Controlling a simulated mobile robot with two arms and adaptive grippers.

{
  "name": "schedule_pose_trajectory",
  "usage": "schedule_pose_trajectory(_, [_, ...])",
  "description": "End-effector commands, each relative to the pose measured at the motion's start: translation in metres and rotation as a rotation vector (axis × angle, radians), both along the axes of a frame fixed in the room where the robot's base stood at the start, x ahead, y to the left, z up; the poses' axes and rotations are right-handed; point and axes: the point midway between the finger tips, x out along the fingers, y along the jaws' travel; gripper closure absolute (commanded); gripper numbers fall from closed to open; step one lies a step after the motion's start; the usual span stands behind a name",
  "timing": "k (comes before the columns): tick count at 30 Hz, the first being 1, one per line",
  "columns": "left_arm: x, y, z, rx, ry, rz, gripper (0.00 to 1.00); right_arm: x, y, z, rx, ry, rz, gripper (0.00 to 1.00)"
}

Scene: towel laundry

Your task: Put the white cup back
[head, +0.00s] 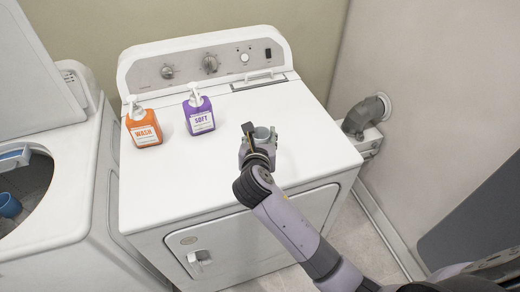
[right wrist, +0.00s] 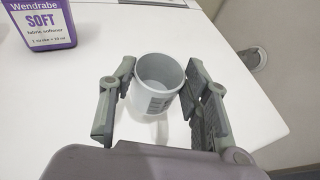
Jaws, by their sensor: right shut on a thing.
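My left gripper is not in view.
An orange WASH bottle (head: 143,127) and a purple SOFT bottle (head: 199,112) stand behind and left of the cup. The dryer top's front left is clear.

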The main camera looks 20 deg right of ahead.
Motion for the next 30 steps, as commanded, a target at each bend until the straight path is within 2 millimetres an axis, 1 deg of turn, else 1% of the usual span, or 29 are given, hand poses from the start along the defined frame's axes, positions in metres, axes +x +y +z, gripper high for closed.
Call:
schedule_pose_trajectory(1, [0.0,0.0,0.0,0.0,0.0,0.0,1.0,0.0,0.0,-0.005,-0.001,0.0,-0.001,0.76])
schedule_pose_trajectory(5, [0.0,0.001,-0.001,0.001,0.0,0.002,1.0,0.0,0.0,-0.012,0.0,0.0,-0.001,0.76])
schedule_pose_trajectory(7, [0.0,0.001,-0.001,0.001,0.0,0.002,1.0,0.0,0.0,-0.02,-0.001,0.001,0.0,0.76])
schedule_pose_trajectory(13, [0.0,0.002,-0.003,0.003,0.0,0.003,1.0,0.0,0.0,-0.05,-0.001,0.003,0.001,0.76])
schedule_pose_trajectory(24, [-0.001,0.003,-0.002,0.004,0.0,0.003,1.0,0.0,0.0,-0.054,0.0,-0.001,0.0,0.76])
schedule_pose_trajectory(25, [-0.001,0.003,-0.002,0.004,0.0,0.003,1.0,0.0,0.0,-0.054,0.0,-0.001,0.0,0.55])
schedule_pose_trajectory(30, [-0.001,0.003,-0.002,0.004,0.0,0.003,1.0,0.0,0.0,-0.054,0.0,-0.001,0.0,0.44])
